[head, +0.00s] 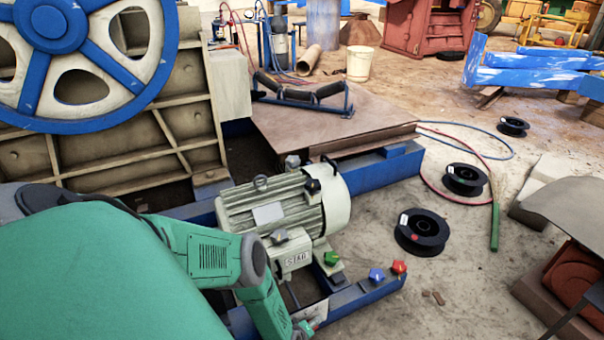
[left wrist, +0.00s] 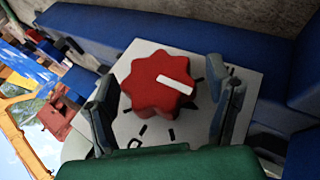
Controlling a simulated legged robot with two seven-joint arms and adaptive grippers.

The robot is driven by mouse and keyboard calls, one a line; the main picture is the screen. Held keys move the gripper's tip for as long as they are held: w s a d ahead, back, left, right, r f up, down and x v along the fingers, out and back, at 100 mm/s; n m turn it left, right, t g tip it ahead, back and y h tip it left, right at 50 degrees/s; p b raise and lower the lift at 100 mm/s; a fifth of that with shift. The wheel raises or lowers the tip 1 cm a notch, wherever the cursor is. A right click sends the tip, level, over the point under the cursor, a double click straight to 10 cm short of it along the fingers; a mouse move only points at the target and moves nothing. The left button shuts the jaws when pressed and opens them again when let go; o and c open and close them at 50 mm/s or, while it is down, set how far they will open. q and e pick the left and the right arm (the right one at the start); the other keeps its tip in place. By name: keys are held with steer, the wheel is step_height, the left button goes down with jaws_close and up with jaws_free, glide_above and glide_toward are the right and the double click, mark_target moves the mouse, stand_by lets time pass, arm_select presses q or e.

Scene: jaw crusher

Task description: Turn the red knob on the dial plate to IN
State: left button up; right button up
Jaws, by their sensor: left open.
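The red star-shaped knob (left wrist: 160,82) with a white pointer bar sits on the white dial plate (left wrist: 245,85) in the left wrist view. The bar points right and slightly down in that picture. Black marks lie around the knob; I cannot read any as a word. My left gripper (left wrist: 162,92) is open, with one finger on each side of the knob. I cannot tell whether either finger touches it. In the head view my left gripper (head: 302,328) is at the bottom, beside the plate (head: 313,311), and the knob is mostly hidden. My right gripper is not in view.
Blue beams surround the plate. A grey motor (head: 270,210) stands just behind my left arm. Black spools (head: 421,232) lie on the floor.

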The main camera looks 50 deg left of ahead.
arm_select(q)
steer(key=v, duration=1.1)
steer(key=shift+r, duration=0.15)
steer(key=w+d+r+m+g+y+p, duration=0.2)
steer(key=w+r+g, duration=0.3)
steer(key=w+g, duration=0.15)
steer(key=shift+g, duration=0.25)
steer(key=b+x, duration=0.2)
steer(key=x, duration=0.2)
steer(key=b+x, duration=0.2)
steer(key=x, duration=0.3)
steer(key=d+b+x, duration=0.1)
steer(key=b+x, duration=0.1)
steer(key=x, duration=0.3)
steer(key=shift+s+f+b, duration=0.15)
steer(key=shift+b, duration=0.25)
steer(key=c, duration=1.2)
